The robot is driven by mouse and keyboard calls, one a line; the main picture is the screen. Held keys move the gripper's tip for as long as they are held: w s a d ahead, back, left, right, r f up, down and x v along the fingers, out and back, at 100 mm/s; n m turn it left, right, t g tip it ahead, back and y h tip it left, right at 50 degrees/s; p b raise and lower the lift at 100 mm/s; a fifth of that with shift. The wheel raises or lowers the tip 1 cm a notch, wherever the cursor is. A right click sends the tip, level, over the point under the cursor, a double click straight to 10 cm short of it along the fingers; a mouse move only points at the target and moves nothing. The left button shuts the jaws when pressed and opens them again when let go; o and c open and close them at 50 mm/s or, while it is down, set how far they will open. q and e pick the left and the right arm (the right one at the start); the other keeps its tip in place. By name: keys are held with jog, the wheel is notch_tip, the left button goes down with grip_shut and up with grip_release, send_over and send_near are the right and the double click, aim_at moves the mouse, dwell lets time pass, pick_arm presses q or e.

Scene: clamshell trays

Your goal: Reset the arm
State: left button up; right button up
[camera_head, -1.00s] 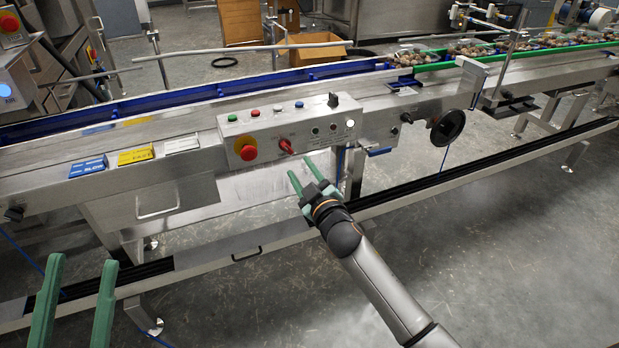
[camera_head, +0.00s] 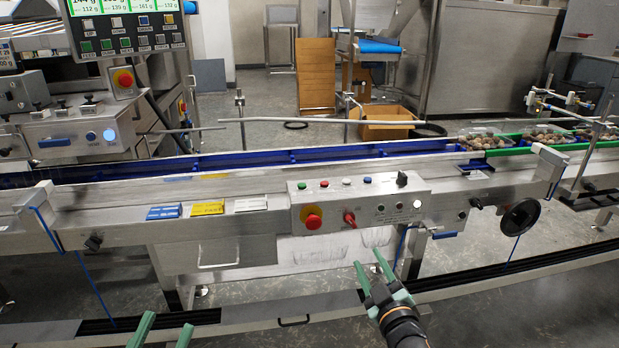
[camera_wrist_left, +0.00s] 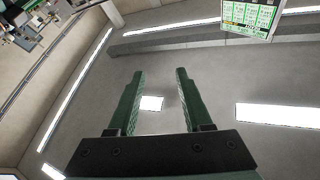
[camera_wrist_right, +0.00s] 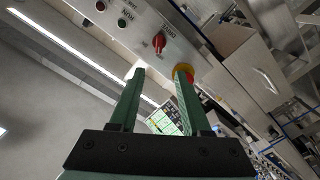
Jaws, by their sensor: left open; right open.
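My right gripper (camera_head: 370,270) is open and empty in the head view, in front of the conveyor and below its control panel (camera_head: 335,222). Its two green fingers point up and apart. In the right wrist view the open fingers (camera_wrist_right: 158,85) show with the red switch (camera_wrist_right: 159,42) and the red stop button (camera_wrist_right: 183,75) beyond them. My left gripper (camera_head: 164,322) shows only its green fingertips at the bottom edge of the head view. It is open and empty; in the left wrist view its fingers (camera_wrist_left: 157,85) point toward the ceiling.
The steel conveyor with a blue belt (camera_head: 290,157) runs across the head view. Trays of brown items (camera_head: 482,138) sit at its right. A black handwheel (camera_head: 520,217) sticks out at the front right. A cardboard box (camera_head: 385,120) stands behind. Floor in front is clear.

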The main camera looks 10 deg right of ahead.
jog(key=s+a+r+t+y, duration=0.1)
jog(key=s+a+r+y, duration=0.2)
jog(key=s, duration=0.4)
jog(key=s+a+r+t+y, duration=0.1)
jog(key=s+a+r+y, duration=0.1)
jog(key=s+r, duration=0.4)
jog(key=s+a+r+t+y, duration=0.1)
jog(key=s+a+r+y, duration=0.2)
jog(key=s, duration=0.6)
jog(key=w+d+f+m+g+h+p, duration=0.2)
jog(key=d+f+m+g+h+p, duration=0.25)
jog(key=p, duration=1.05)
pick_arm(q)
jog(key=s+a+f+n+g+y+p, duration=0.1)
jog(key=s+f+n+g+y+p, duration=0.1)
jog(key=f+g, duration=0.4)
jog(key=s+a+f+n+g+y+p, duration=0.2)
jog(key=s+f+n+g+y+p, duration=0.1)
jog(key=s+f+g+y+p, duration=0.1)
notch_tip(320, 180, down, 3)
jog(key=s+g+p, duration=0.1)
jog(key=g+p, duration=0.1)
jog(key=p, duration=0.1)
jog(key=shift+s+n, duration=0.3)
pick_arm(e)
jog(key=s+f+m+g+h, duration=0.1)
jog(key=s+f+g+h, duration=0.1)
jog(key=s+f+g, duration=0.5)
jog(key=shift+s+f, duration=0.55)
jog(key=shift+s, duration=0.45)
